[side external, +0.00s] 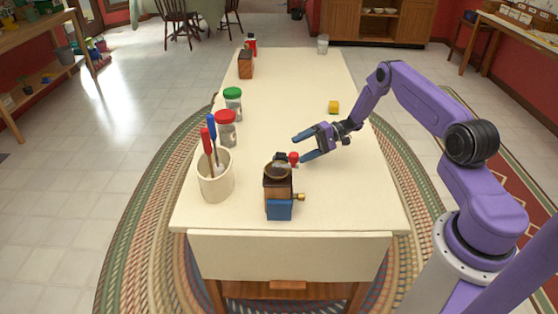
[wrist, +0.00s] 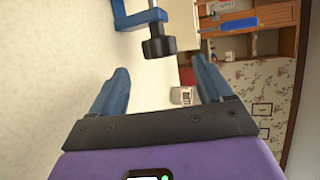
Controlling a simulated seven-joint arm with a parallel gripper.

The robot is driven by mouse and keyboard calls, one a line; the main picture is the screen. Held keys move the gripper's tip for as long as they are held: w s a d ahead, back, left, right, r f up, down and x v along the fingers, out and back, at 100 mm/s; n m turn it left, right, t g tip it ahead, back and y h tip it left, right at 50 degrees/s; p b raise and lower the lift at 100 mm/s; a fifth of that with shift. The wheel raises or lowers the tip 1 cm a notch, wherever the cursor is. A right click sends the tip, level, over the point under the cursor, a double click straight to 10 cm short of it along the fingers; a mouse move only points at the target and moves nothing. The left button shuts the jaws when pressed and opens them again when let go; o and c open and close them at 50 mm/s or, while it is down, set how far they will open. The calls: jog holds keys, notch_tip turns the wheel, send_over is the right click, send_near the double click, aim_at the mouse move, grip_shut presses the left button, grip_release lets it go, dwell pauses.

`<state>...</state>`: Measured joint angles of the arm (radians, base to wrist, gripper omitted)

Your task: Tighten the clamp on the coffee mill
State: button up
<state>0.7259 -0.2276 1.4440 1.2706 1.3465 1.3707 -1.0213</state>
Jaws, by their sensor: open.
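The coffee mill (side external: 278,186) stands upright near the table's front edge in the side view, with a dark wooden body and a red-knobbed crank on top. A blue clamp part (side external: 279,210) shows at its front base. In the wrist view, a blue bracket (wrist: 138,20) carries a dark screw with a black knob (wrist: 159,47); it looks like the clamp. My gripper (side external: 300,149) is open and empty, above the table behind and right of the mill, with its lower finger close to the red crank knob. In the wrist view, the black knob appears beyond the open fingers (wrist: 160,66).
A cream crock (side external: 215,184) with red- and blue-handled tools stands left of the mill. Jars with red (side external: 226,130) and green (side external: 233,104) lids stand behind it. The table's middle is mostly clear.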

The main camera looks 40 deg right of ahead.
jog(key=x, duration=0.9)
jog(key=shift+a, duration=0.1)
jog(key=c, duration=1)
